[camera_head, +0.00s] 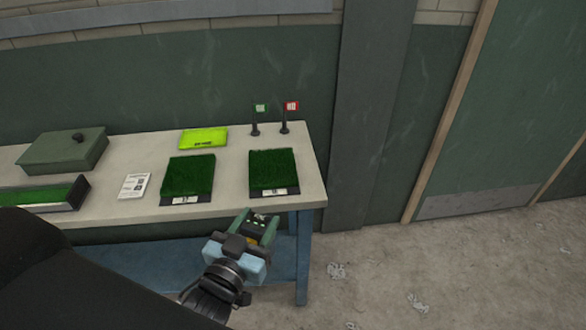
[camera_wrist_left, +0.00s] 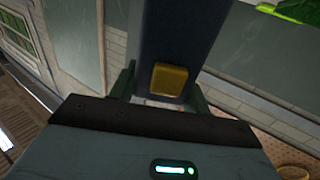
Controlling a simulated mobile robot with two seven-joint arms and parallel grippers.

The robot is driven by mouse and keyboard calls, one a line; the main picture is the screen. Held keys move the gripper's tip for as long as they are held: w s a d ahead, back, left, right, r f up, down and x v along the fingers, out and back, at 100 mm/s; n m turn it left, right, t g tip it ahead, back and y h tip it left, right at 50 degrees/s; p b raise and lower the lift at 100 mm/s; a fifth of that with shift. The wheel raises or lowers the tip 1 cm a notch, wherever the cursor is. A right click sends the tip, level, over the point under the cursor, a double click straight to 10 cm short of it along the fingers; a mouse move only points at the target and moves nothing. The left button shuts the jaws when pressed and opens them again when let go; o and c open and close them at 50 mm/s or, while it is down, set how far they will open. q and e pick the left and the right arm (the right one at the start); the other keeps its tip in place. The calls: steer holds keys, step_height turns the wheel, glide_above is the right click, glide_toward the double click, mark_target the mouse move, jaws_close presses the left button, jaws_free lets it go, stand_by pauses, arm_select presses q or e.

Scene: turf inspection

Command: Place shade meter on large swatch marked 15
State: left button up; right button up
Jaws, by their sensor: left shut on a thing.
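Two square green turf swatches lie near the front of the table, the left swatch (camera_head: 188,177) and the right swatch (camera_head: 273,171). Each has a white label on its front edge, too small to read, so I cannot tell which is marked 15. My left gripper (camera_head: 256,221) is in front of the table's right end, on the near side of the right swatch. It is shut on a dark block with a yellow button, seemingly the shade meter (camera_wrist_left: 176,50). The fingers partly hide the meter in the head view. My right gripper is out of view.
The table (camera_head: 228,155) also bears a green lidded box (camera_head: 62,150), a turf tray (camera_head: 40,195), a printed card (camera_head: 134,186) and a lime-green pad (camera_head: 203,138). Small green (camera_head: 259,108) and red (camera_head: 291,106) flags stand behind the right swatch. Floor right of the table is open.

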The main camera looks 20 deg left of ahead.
arm_select(q)
steer(key=shift+w+d, duration=0.1)
steer(key=shift+d, duration=0.1)
steer(key=shift+w, duration=0.1)
steer(key=w+a+r+n+g+y, duration=0.1)
steer(key=w+a+r+n+y, duration=0.1)
steer(key=w+a+y, duration=0.2)
steer(key=w+a+r+n+g+y, duration=0.1)
steer(key=w+a+r+n+y, duration=0.1)
steer(key=w+a, duration=0.7)
steer(key=shift+w+n+y, duration=0.8)
steer(key=shift+w+y, duration=0.1)
steer(key=shift+y, duration=0.3)
steer(key=shift+d+b, duration=0.1)
steer(key=shift+b, duration=0.2)
